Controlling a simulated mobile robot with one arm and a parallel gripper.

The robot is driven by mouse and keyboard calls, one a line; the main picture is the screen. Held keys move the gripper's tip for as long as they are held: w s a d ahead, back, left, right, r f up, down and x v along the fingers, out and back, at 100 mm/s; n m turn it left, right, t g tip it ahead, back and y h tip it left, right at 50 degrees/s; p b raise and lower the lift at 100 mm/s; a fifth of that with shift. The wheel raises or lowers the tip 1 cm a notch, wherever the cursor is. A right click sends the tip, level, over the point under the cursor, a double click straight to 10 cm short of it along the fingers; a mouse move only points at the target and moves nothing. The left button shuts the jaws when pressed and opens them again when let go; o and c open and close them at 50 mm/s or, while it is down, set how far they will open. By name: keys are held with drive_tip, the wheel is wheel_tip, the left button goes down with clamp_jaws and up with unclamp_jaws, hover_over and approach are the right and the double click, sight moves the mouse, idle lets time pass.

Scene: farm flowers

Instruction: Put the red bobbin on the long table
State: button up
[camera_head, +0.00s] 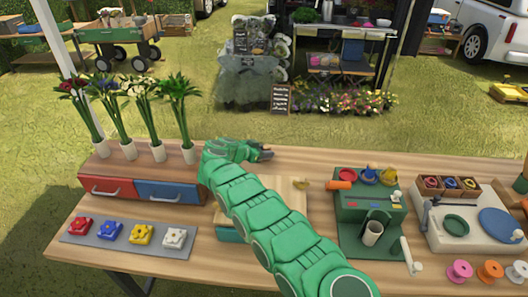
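The long table (205,262) is a wooden bench across the front of the view. My gripper (264,153) is at the far end of my green arm, near the table's back edge. It is small and dark here, and I cannot tell whether its fingers are open or hold anything. No bobbin is plainly red. A pink bobbin (459,270), an orange bobbin (489,270) and a white bobbin (518,272) stand at the table's front right. A small red round piece (431,183) sits in a wooden compartment tray at the right; its kind is unclear.
A grey mat (110,243) holds several coloured blocks. A green box (352,213) and a pale tray (437,238) fill the right. My arm hides part of the middle.

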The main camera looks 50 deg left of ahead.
drive_tip(key=shift+o, duration=0.8)
drive_tip(key=shift+r, duration=0.1)
drive_tip(key=shift+s+r, duration=0.3)
drive_tip(key=shift+s, duration=0.15)
drive_tip(key=shift+v, duration=1.1)
wheel_tip(320, 180, up, 7)
drive_tip(key=shift+w, duration=0.1)
